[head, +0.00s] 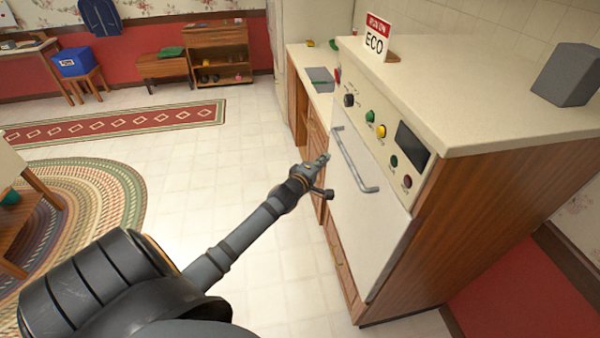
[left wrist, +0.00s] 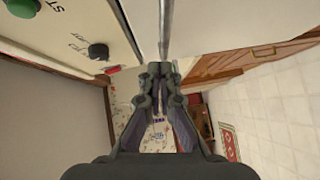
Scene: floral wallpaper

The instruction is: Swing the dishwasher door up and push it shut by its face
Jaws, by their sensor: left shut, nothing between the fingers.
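The dishwasher door (head: 368,215) is a white panel with a grey bar handle (head: 352,160), below the control panel of the counter unit. It stands upright, flush or nearly flush with the unit's front; I cannot tell whether a small gap is left. My left gripper (head: 324,159) is shut and empty, at the left of the handle near the door's upper part. In the left wrist view, its closed fingertips (left wrist: 160,70) are just below the handle bar (left wrist: 166,28) in the picture. I cannot tell whether they touch the door. My right gripper is out of view.
The control panel (head: 383,135) has coloured buttons and a dark screen. Tiled floor (head: 200,180) is clear left of the unit, with rugs farther left.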

